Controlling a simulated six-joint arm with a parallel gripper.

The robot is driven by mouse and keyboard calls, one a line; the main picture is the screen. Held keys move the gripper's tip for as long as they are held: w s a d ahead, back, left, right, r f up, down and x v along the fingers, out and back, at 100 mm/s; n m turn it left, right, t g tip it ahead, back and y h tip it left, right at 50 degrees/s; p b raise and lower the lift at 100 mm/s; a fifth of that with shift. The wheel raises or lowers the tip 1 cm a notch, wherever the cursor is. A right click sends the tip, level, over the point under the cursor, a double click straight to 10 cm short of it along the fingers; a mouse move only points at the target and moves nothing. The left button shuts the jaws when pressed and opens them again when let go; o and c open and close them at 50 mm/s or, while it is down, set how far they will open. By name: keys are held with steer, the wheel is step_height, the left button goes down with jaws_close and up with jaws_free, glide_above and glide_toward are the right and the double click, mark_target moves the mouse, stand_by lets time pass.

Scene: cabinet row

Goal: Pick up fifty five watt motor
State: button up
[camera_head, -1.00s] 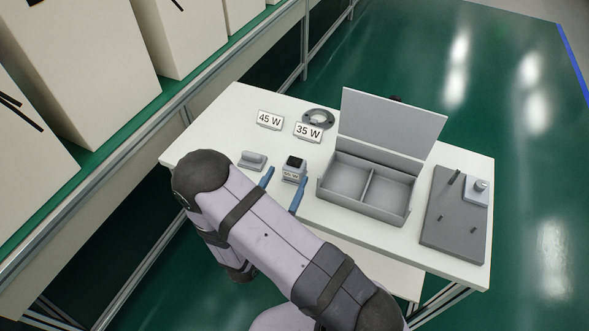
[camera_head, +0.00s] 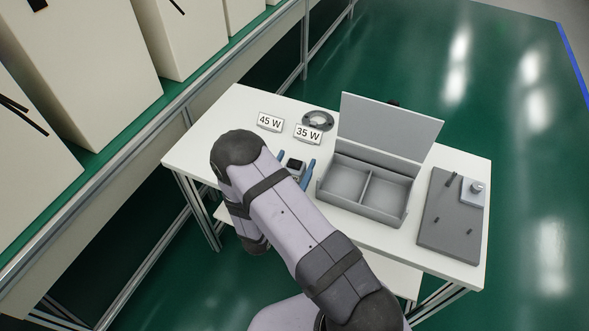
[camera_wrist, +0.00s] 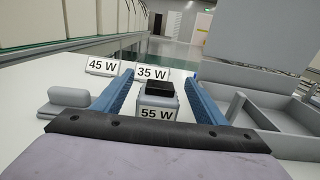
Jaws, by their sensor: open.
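The fifty five watt motor is a small grey block with a black top and a "55 W" label. It stands on the table in the wrist view (camera_wrist: 159,103). In the head view the motor (camera_head: 296,166) is partly hidden by my arm. My gripper (camera_wrist: 160,90) is open, with one blue finger on each side of the motor and a visible gap on both sides. In the head view the gripper (camera_head: 294,170) has its fingers on either side of the motor, mostly behind my arm.
The "45 W" sign (camera_head: 270,122) and "35 W" sign (camera_head: 307,134) stand behind the motor, near a dark ring part (camera_head: 318,119). A grey part (camera_wrist: 68,101) lies left. An open two-compartment box (camera_head: 362,216) stands close right. A grey plate (camera_head: 436,232) lies further right.

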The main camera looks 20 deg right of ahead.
mark_target(295, 163)
steer(key=shift+c, duration=0.6)
steer(key=shift+w, duration=0.1)
steer(key=c, duration=1.4)
steer(key=shift+r, duration=0.25)
steer(key=shift+c, duration=0.2)
steer(key=shift+r, duration=4.8)
